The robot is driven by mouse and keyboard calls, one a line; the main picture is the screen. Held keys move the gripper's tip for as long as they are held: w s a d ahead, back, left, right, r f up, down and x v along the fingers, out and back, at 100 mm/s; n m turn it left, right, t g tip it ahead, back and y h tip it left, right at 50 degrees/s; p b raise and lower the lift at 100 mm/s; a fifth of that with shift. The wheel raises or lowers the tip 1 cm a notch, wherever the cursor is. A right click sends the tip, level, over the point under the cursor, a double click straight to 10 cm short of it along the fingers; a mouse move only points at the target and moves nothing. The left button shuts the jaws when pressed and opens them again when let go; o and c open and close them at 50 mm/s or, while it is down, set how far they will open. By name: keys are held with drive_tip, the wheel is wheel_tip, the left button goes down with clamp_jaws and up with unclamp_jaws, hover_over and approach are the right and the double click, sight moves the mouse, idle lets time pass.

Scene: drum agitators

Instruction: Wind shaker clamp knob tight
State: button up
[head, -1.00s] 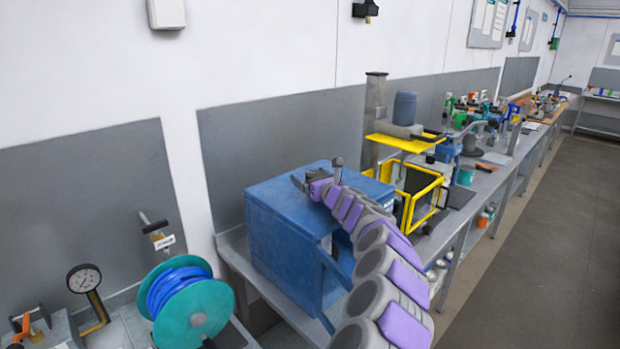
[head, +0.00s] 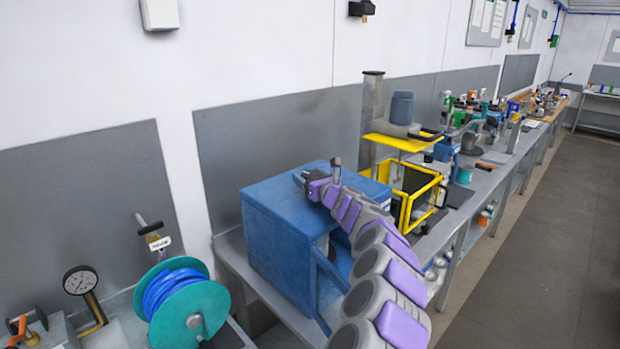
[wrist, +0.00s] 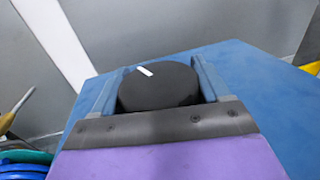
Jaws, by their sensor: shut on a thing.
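The clamp knob (wrist: 158,86) is round and black with a short white mark on its top, near the far left of its face in the wrist view. My gripper (wrist: 156,90) has one finger on each side of the knob and is shut on it. In the head view my gripper (head: 318,178) is over the top of the blue shaker box (head: 285,225), where the knob is too small to make out clearly. The box top also fills the right of the wrist view (wrist: 265,95).
A yellow-framed machine (head: 415,195) stands just right of the box. A teal hose reel (head: 190,312) and a pressure gauge (head: 80,281) are at the lower left. The wall (head: 280,130) is close behind the box. The floor at right (head: 530,240) is clear.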

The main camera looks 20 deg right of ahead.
drive_tip(key=shift+r+n+y+p, duration=0.15)
drive_tip(key=shift+n+y+p, duration=0.6)
drive_tip(key=shift+p, duration=1)
drive_tip(key=shift+a+y+p, duration=0.1)
drive_tip(key=shift+y+p, duration=0.4)
drive_tip(key=shift+y, duration=0.15)
drive_tip(key=shift+f, duration=0.2)
drive_tip(key=o, duration=0.9)
drive_tip(key=shift+o, duration=0.2)
drive_tip(key=shift+s+d+r, duration=0.1)
drive_tip(key=shift+s+d, duration=0.15)
drive_tip(key=shift+s, duration=0.2)
drive_tip(key=v, duration=1.6)
drive_tip(key=shift+s+r+p, duration=0.15)
drive_tip(key=shift+r+p, duration=0.05)
drive_tip(key=shift+p, duration=0.15)
drive_tip(key=shift+d, duration=0.2)
